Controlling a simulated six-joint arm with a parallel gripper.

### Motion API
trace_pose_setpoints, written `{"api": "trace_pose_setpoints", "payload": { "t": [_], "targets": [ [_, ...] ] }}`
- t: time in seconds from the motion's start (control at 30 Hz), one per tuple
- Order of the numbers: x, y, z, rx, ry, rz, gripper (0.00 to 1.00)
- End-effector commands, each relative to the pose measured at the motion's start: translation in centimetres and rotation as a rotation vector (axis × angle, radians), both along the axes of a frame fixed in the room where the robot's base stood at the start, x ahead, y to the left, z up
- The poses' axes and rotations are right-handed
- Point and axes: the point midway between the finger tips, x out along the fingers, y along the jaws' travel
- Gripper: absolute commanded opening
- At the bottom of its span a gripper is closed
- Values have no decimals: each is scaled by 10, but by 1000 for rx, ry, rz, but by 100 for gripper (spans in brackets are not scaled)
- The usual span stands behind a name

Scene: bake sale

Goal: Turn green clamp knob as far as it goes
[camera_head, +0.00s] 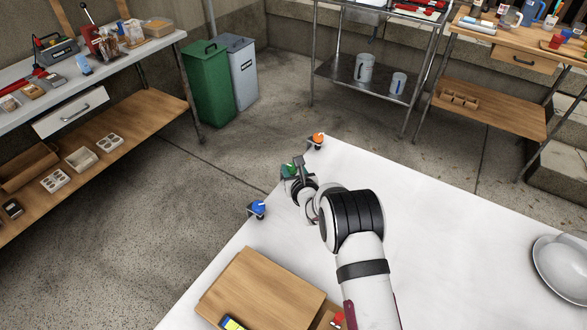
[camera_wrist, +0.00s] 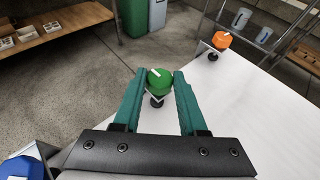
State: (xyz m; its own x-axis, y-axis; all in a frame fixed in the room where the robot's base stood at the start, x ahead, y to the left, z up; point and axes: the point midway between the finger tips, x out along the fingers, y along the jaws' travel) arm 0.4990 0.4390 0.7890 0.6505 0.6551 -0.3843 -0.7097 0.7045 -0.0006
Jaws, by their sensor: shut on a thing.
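The green clamp knob (camera_wrist: 159,82) sits on a clamp at the edge of the white table, with a white mark line on its top. In the head view the green knob (camera_head: 289,170) is partly hidden by my gripper (camera_head: 294,172). In the wrist view my gripper (camera_wrist: 160,84) has its two teal fingers on either side of the knob, shut on it. The white mark points toward the upper left in the wrist view.
An orange clamp knob (camera_head: 318,138) and a blue clamp knob (camera_head: 257,207) stand along the same table edge, on either side of the green one. A wooden board (camera_head: 262,285) lies nearer. The white tabletop (camera_head: 440,240) is mostly clear; a pale bowl (camera_head: 562,265) stands at the right.

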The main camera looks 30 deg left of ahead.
Motion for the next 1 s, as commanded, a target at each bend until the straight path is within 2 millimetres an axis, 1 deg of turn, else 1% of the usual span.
{"api": "trace_pose_setpoints", "payload": {
  "t": [0.5, 0.53, 0.67, 1.0],
  "targets": [
    [0, 2, 1, 3, -3, -17, 0],
    [0, 2, 1, 3, -3, -17, 47],
    [0, 1, 1, 2, -2, -17, 70],
    [-2, -2, 2, 2, -1, -19, 71]
  ]
}}
